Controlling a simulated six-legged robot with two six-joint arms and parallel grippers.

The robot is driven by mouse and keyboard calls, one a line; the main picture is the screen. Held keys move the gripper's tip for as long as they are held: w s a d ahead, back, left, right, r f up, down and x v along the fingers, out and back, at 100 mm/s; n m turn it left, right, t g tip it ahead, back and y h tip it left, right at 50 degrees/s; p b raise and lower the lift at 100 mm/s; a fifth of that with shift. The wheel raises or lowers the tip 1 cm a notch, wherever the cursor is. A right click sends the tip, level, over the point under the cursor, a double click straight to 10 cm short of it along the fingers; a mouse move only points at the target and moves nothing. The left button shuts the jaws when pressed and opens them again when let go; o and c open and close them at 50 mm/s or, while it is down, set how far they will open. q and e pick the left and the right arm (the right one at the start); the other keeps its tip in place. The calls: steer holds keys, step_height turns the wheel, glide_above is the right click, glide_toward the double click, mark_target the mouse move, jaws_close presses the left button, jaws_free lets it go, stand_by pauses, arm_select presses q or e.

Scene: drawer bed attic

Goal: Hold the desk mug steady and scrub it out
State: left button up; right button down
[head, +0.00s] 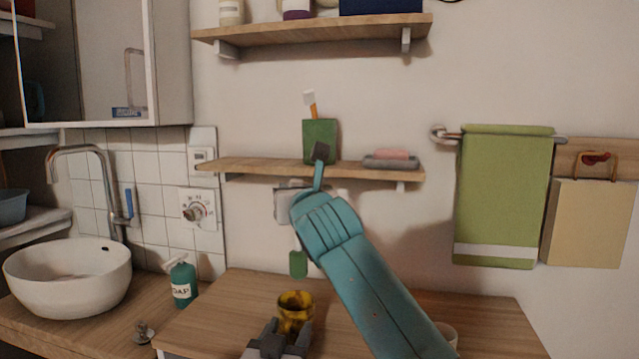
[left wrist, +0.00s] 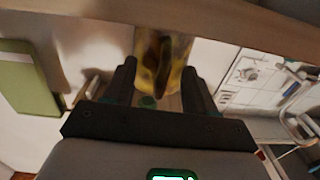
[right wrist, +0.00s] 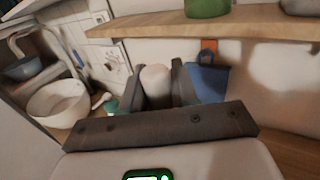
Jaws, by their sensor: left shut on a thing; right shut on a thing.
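The yellow mug with brown marks (head: 296,306) is upright over the front of the wooden counter. My left gripper (head: 280,338) is shut on it from the front. In the left wrist view, the mug (left wrist: 163,62) is between the two dark fingers. My right arm reaches up across the middle, and its gripper is mostly hidden behind the arm in the head view. In the right wrist view, that gripper (right wrist: 157,80) is shut on a pale rounded thing (right wrist: 155,85). A green-ended tool (head: 298,263) hangs below the right gripper, above and behind the mug, apart from it.
A small shelf (head: 245,168) holds a green pot (head: 320,132) and a soap dish (head: 392,163). A white basin (head: 68,278) and soap bottle (head: 182,281) stand left. A green towel (head: 503,195) hangs right. A blue thing (right wrist: 208,80) hangs under the shelf. Counter right of the mug is partly hidden.

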steer(key=shift+s+a, duration=0.1)
steer(key=shift+a, duration=0.25)
step_height(320, 180, down, 10)
steer(key=shift+r, duration=0.25)
stand_by(0.7)
steer(key=shift+s, duration=0.2)
stand_by(0.4)
